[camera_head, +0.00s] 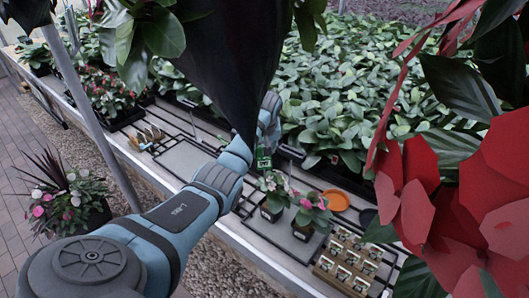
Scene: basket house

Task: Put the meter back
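My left arm reaches from the bottom left across to the bench. Its wrist end (268,120) is partly covered by a dark hanging pot or leaf. A small green object (263,158), possibly the meter, shows just below the wrist. I cannot make out my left gripper's fingers or whether they hold it. A wooden rack (349,262) with several small light-and-dark items stands at the front right of the bench. A smaller wooden holder (146,137) stands at the left. My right gripper is not in view.
Two potted flowering plants (290,199) stand on a grey mat. An orange saucer (335,200) lies right of them. A bare grey mat (184,159) lies at the left. Dense seedlings fill the back. Large red leaves (480,195) and hanging foliage block the right and top.

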